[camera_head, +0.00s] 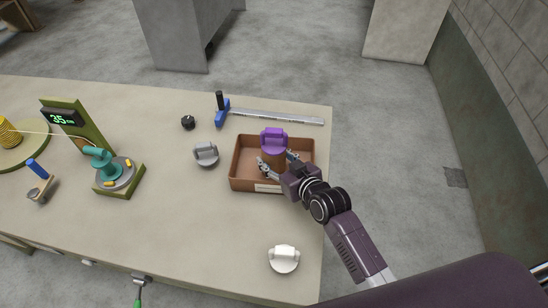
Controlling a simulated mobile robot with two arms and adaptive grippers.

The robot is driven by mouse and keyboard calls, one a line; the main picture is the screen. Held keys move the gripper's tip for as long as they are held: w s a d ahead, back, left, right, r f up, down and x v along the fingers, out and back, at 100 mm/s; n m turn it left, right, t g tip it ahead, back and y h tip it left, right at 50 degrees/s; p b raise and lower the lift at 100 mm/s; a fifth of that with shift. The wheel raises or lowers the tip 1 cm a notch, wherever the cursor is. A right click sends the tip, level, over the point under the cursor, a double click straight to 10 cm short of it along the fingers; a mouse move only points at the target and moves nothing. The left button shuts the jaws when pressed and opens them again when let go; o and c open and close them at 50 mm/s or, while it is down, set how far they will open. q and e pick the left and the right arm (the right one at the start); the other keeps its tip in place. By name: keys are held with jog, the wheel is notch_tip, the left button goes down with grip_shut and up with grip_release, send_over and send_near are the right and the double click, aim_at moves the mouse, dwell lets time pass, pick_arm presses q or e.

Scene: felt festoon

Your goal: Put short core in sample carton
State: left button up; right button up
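The sample carton (237,167) is a shallow open brown box with a pale label on its front wall, right of the table's middle. A brown cylinder (273,160) with a purple handled top (273,139) stands upright in or just above it; I cannot tell whether it touches the floor. It may be the short core. My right gripper (276,160) reaches in from the right, with one finger on each side of the cylinder. Whether they press on it is unclear. My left gripper is not in view.
A grey handled piece (205,153) stands just left of the carton, and a white one (284,259) near the front. A blue-and-steel caliper (270,117) and a black knob (188,122) lie behind. A winding device (117,175) with a green display stands left. The front middle is clear.

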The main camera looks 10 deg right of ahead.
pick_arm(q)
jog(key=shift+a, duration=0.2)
pick_arm(e)
jog(key=o, duration=1.2)
jog(key=shift+f, duration=0.1)
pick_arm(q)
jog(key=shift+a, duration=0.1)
pick_arm(e)
jog(key=shift+s+r, duration=0.1)
jog(key=shift+r, duration=0.1)
jog(key=b+v, duration=0.1)
jog(key=v, duration=0.9)
jog(key=shift+s+d, duration=0.15)
jog(key=shift+s, duration=0.2)
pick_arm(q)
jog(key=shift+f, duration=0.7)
pick_arm(e)
jog(key=shift+s+d+r, duration=0.15)
jog(key=shift+s+r, duration=0.25)
jog(key=shift+s, duration=0.05)
